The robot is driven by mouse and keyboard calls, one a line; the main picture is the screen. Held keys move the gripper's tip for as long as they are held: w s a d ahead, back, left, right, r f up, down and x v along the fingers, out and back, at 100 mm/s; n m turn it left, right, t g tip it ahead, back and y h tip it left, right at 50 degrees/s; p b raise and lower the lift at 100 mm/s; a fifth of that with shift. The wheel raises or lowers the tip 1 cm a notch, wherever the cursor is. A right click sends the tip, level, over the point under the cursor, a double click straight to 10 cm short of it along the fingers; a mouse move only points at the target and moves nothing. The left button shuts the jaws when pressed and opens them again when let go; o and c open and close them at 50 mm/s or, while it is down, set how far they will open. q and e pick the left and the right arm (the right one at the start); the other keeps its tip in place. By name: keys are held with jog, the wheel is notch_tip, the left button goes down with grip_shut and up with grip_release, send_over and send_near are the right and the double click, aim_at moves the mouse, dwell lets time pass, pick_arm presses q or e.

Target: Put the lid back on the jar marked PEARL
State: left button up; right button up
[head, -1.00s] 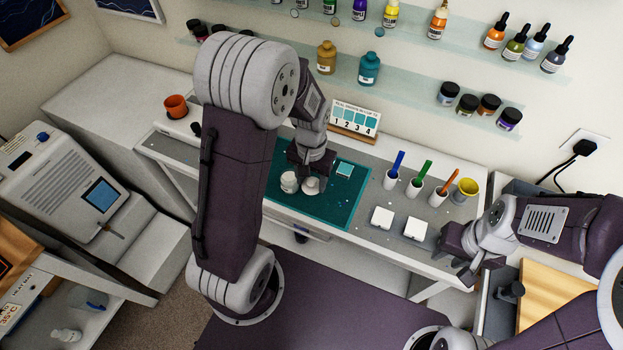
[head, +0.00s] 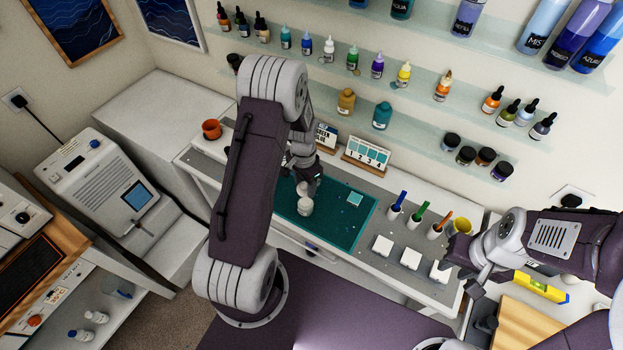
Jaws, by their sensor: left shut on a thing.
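A small white jar (head: 306,208) stands on the teal mat (head: 345,226); any marking on it is too small to read. My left gripper (head: 307,188) is directly above the jar, pointing down, shut on a small white lid (head: 303,188). The lid is at the jar's top, partly hidden by the fingers. I cannot tell whether it touches or is seated on the rim. My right gripper (head: 459,276) is at the right end of the bench, fingers apart and empty.
A teal tile (head: 354,199) lies on the mat. Several white blocks (head: 410,258) and cups with coloured handles (head: 415,218) stand to the right. A numbered card stand (head: 367,155) is behind. Shelves of bottles line the wall.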

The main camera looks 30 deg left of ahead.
aim_at(305, 196)
pick_arm(q)
jog(key=shift+f+b, duration=2.45)
jog(key=shift+f, duration=0.4)
jog(key=shift+f+b, duration=0.3)
jog(key=shift+f, duration=0.1)
jog(key=shift+f, duration=0.1)
jog(key=o, duration=1.5)
jog(key=shift+o, duration=0.3)
jog(key=o, duration=0.4)
